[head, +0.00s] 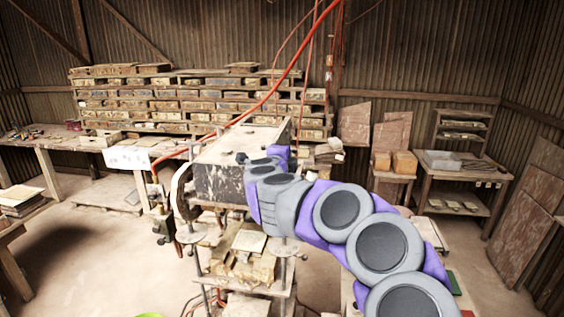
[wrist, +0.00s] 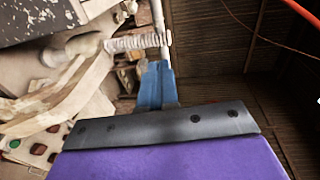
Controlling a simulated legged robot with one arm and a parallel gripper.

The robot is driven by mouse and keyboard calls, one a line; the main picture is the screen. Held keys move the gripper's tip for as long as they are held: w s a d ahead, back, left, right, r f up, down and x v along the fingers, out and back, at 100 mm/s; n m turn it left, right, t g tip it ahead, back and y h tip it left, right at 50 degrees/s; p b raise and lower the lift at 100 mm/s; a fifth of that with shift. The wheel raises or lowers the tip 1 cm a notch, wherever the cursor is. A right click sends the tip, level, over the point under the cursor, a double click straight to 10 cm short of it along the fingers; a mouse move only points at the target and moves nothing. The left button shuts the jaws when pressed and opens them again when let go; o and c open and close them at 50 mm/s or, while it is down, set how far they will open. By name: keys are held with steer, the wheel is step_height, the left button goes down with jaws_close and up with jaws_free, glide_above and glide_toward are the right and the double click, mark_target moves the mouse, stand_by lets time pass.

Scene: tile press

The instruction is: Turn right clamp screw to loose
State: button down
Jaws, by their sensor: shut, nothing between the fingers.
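A pale threaded screw (wrist: 138,42) with a bulbous light handle (wrist: 72,48) shows at the upper left of the wrist view. It looks like a clamp screw, but I cannot tell for sure that it is the right one. My gripper (wrist: 157,75) is shut and empty, its blue fingers pointing at the threaded end. The tips look close to it; I cannot tell if they touch. In the head view the tile press (head: 217,165) stands at the centre, and my arm's end is at the right of its speckled top, with the fingertips hidden.
Hoses hang above the press, including an orange one (head: 272,92). Stacked moulds (head: 200,100) fill racks behind. A workbench (head: 75,140) stands at left and a wooden shelf (head: 463,165) at right. Bare floor (head: 100,265) lies left of the press.

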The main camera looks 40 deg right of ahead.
steer(key=shift+d+n+t+y, duration=0.25)
steer(key=shift+n+t+y, duration=0.25)
steer(key=shift+n+t, duration=0.15)
